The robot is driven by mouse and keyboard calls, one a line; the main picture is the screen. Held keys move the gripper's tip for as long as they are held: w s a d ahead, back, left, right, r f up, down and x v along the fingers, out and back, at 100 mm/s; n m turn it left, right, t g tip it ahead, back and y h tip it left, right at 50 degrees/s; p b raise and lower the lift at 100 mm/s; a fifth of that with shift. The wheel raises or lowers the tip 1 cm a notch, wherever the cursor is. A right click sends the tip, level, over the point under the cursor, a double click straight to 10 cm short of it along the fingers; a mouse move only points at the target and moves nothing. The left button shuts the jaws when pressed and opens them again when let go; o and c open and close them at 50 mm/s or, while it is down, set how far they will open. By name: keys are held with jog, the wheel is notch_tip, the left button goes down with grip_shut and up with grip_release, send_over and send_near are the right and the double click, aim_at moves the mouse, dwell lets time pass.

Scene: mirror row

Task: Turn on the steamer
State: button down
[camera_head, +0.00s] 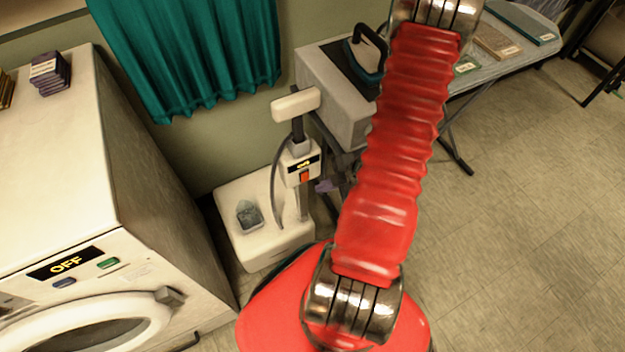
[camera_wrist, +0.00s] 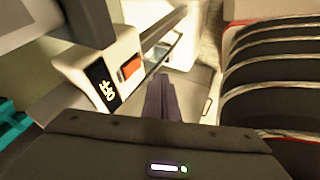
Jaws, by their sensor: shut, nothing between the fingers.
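The steamer has a white base (camera_head: 285,238), an upright post with a white control box (camera_head: 289,163), and a white head (camera_head: 296,104) on top. The box carries a small black display (camera_head: 304,164) with lit letters that seem to read OFF, and an orange-red switch (camera_head: 304,176) below it. In the wrist view the display (camera_wrist: 104,93) and the switch (camera_wrist: 131,68) show large at the upper left. My gripper (camera_wrist: 163,80) is shut and empty, its dark purple fingers apart from the switch, to its lower right. In the head view my gripper (camera_head: 324,186) shows small, right of the box.
A white washer (camera_head: 150,262) with an OFF display stands at the left. A grey cabinet (camera_head: 345,115) with an iron (camera_head: 366,55) is behind the steamer, beside an ironing board (camera_head: 480,75). A teal curtain (camera_head: 190,55) hangs behind. Floor at the right is clear.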

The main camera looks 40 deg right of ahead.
aim_at(304, 180)
jog(key=shift+w+d+f, duration=0.1)
jog(key=shift+w+f, duration=0.35)
jog(key=shift+w, duration=0.45)
jog(key=shift+w+d+f, duration=0.1)
jog(key=shift+w+f, duration=0.35)
jog(key=shift+w, duration=0.4)
jog(key=shift+w+f, duration=0.45)
jog(key=shift+w, duration=0.45)
jog(key=shift+w+f, duration=0.1)
jog(key=shift+w, duration=0.1)
jog(key=shift+r, duration=0.85)
